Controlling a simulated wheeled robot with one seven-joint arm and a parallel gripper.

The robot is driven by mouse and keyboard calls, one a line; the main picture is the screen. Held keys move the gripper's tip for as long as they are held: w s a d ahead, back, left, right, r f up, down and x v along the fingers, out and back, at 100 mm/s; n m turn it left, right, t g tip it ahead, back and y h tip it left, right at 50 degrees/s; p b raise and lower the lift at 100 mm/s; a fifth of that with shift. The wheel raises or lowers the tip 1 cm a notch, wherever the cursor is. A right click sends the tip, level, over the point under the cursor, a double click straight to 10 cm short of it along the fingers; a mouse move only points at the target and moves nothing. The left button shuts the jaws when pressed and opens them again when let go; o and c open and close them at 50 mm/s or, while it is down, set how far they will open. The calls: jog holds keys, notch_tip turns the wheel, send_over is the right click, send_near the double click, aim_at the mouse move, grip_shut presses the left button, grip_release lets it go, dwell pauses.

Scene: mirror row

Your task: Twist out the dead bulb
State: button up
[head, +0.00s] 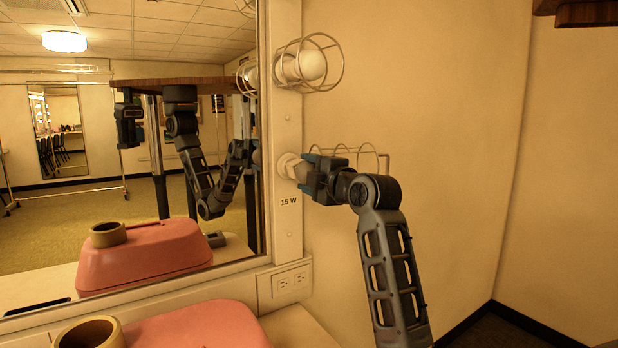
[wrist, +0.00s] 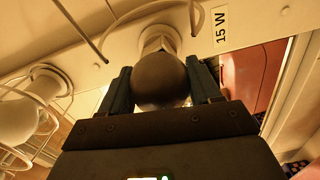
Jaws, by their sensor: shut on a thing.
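The dead bulb (wrist: 160,80) looks dark and grey in the wrist view, with its neck at a white socket on the mirror frame's strip. My gripper (wrist: 163,88) has a finger on each side of the bulb and is shut on it. In the head view my gripper (head: 309,178) reaches the strip from the right, beside the socket (head: 287,165) and above the "15 W" label (head: 289,202). The gripper hides most of the bulb there. I cannot tell how far the bulb is turned in its socket.
A caged white bulb (head: 305,67) sits higher on the same strip. A wire cage (head: 350,153) stands out around my gripper. The mirror (head: 190,215) is to the left. A pink case (head: 205,325) and a tan ring-shaped roll (head: 90,333) are on the counter below, near an outlet (head: 291,282).

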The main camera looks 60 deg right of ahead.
jog(key=shift+f+n+b, duration=0.1)
jog(key=shift+n+b, duration=1.55)
jog(key=shift+n, duration=0.35)
jog(key=shift+n+b, duration=1.65)
jog(key=shift+n, duration=0.45)
jog(key=shift+s+a, duration=0.35)
jog(key=shift+s, duration=0.2)
jog(key=shift+s+a, duration=0.15)
jog(key=shift+s, duration=0.15)
jog(key=shift+s+a, duration=0.2)
jog(key=shift+s, duration=0.1)
jog(key=shift+s+a, duration=0.15)
jog(key=shift+s, duration=0.15)
jog(key=shift+s+a, duration=0.2)
jog(key=shift+s, duration=0.1)
